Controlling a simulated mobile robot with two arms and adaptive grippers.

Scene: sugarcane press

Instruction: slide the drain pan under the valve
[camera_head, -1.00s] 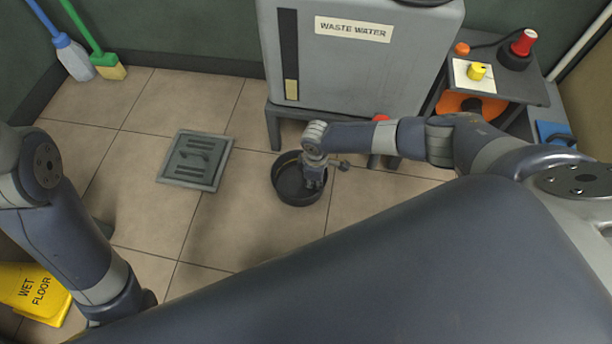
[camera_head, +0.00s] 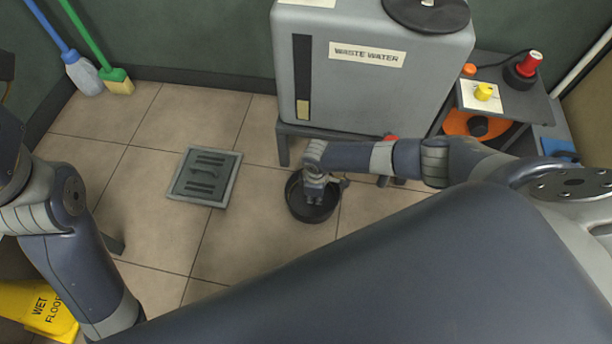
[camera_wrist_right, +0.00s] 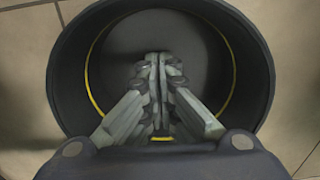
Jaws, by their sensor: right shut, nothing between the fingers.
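The drain pan (camera_head: 296,209) is a round black pan on the tiled floor, in front of the grey waste water tank (camera_head: 375,85). Its yellow inner ring shows in the right wrist view (camera_wrist_right: 97,105). My right gripper (camera_head: 314,201) points down over the pan's inside, its fingers shut together and empty. In the right wrist view the closed fingertips (camera_wrist_right: 155,60) lie over the pan floor; I cannot tell whether they touch it. A red part (camera_head: 391,138) shows low at the tank behind my right arm; I cannot make out the valve.
The tank stands on a low grey stand (camera_head: 283,150). A floor drain grate (camera_head: 228,181) lies left of the pan, with bare tiles between. A side table (camera_head: 527,100) stands right. A yellow wet floor sign (camera_head: 40,305) is at lower left, brooms (camera_head: 117,84) at upper left.

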